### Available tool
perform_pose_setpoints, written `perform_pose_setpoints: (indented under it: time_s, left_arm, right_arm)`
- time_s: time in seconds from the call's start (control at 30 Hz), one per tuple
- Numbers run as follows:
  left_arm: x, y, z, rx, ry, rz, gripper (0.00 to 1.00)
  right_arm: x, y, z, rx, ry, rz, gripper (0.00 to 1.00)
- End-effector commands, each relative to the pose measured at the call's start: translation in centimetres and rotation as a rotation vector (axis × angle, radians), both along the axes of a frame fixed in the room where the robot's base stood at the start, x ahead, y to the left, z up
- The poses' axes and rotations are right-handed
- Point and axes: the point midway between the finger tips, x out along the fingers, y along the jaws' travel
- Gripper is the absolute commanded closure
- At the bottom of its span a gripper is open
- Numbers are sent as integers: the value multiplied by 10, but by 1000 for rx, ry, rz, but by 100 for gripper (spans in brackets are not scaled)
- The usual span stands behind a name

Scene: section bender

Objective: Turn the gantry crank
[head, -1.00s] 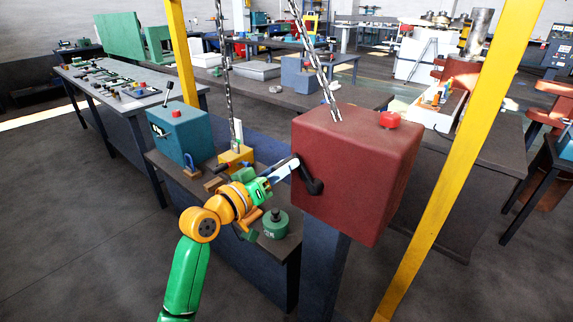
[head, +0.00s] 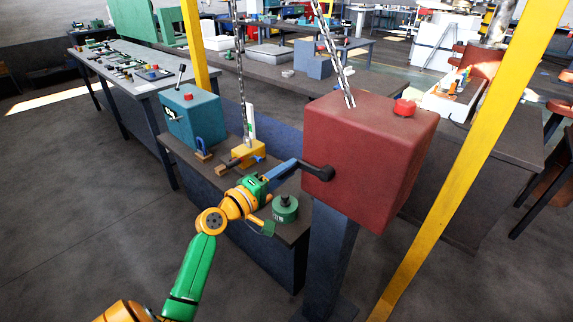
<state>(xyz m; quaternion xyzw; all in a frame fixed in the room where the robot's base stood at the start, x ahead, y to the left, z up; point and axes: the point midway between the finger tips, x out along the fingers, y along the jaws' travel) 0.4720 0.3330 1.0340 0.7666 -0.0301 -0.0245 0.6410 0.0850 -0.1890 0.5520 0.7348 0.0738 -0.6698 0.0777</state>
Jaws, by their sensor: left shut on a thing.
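The gantry crank (head: 318,172) is a black bent handle on the left face of a dark red box (head: 365,150). The box stands on a dark blue post (head: 330,255). My left gripper (head: 298,165) reaches in from the lower left, past the small bench, and is shut on the crank's outer end. The fingers and that end overlap, so the exact grip is partly hidden. The crank's round dark end sits to the right, against the box face. My right gripper is out of view.
A red button (head: 404,107) tops the box, and chains (head: 335,70) hang behind it. Yellow posts (head: 460,160) stand left and right. A teal box (head: 193,118), a yellow block (head: 248,152) and a green weight (head: 285,207) sit on the bench below my arm.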

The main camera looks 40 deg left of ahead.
Motion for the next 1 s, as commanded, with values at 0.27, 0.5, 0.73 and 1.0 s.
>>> perform_pose_setpoints:
  time_s: [0.27, 0.5, 0.73, 1.0]
  left_arm:
    - [0, -3, -15, -175, 17, -2, 100]
    - [0, -5, -21, -258, 23, -2, 100]
    - [0, -6, -24, -287, 26, -3, 100]
    - [0, -6, -24, -289, 26, -3, 100]
  right_arm:
    - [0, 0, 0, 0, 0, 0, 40]
    - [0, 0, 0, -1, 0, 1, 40]
    - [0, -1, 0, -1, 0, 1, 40]
    - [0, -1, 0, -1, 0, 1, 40]
